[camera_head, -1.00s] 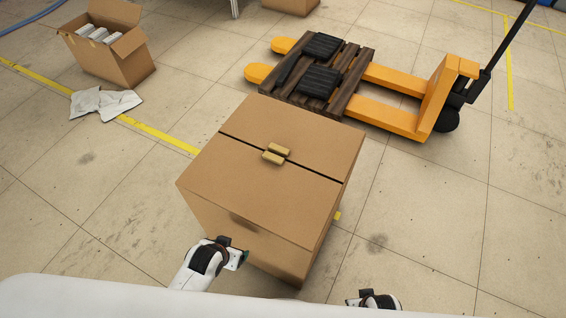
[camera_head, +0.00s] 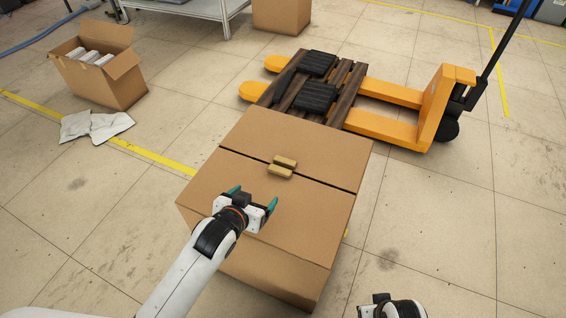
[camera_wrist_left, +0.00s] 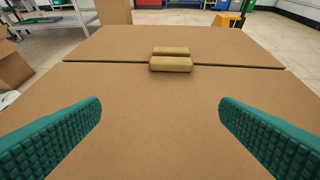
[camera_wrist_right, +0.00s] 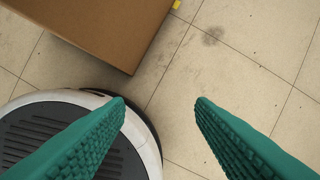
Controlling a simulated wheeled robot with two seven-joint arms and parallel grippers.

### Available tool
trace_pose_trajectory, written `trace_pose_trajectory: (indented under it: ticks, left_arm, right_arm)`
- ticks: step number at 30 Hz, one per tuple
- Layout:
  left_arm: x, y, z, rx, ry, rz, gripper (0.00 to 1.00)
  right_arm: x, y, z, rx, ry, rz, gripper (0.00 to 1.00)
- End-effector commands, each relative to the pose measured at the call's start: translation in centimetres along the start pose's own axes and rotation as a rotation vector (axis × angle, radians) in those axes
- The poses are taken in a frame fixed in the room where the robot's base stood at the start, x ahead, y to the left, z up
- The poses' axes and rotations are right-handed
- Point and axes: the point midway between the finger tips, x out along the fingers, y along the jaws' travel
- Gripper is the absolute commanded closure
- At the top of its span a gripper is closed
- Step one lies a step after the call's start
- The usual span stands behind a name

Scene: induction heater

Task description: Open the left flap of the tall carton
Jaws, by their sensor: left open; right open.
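The tall carton (camera_head: 275,262) stands on the floor in front of me, its top closed. A dark seam divides the top into a near flap (camera_head: 310,215) and a far flap (camera_head: 310,140). Each flap has a small tan grip block beside the seam, a near one (camera_head: 280,171) and a far one (camera_head: 286,161). My left gripper (camera_head: 253,198) is open and empty over the near flap, short of the near block. In the left wrist view the near block (camera_wrist_left: 170,64) lies ahead, between the fingers. My right gripper (camera_wrist_right: 160,101) is open and empty above the floor, beside the carton.
A yellow pallet jack (camera_head: 400,130) with a dark wooden pallet stands behind the carton. An open carton (camera_head: 110,80) and crumpled white sheets (camera_head: 95,126) are at the left. Another carton (camera_head: 281,15) stands at the back. The floor at the right is clear.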

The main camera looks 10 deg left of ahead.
Motion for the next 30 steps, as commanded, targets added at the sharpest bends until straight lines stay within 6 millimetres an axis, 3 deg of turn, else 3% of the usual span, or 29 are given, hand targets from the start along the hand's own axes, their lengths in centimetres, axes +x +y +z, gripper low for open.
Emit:
trace_pose_trajectory:
  ticks: [6, 11, 24, 30]
  left_arm:
    - [2.9, -1.1, 3.2, 0.026, -0.146, -0.051, 0.15]
    - [4.4, -1.3, 3.7, 0.028, -0.166, -0.06, 0.15]
    - [12.3, -1.8, 4.9, 0.028, -0.165, -0.059, 0.15]
    - [14.3, -2.0, 5.2, 0.028, -0.163, -0.06, 0.15]
  right_arm:
    - [0.0, 0.0, 0.0, 0.0, -0.001, 0.0, 0.5]
    - [-0.8, 0.0, 0.3, 0.001, -0.008, -0.001, 0.5]
    - [-8.4, -0.3, 1.5, 0.006, -0.05, -0.008, 0.5]
    - [-10.9, -0.4, 1.4, 0.008, -0.059, -0.01, 0.5]
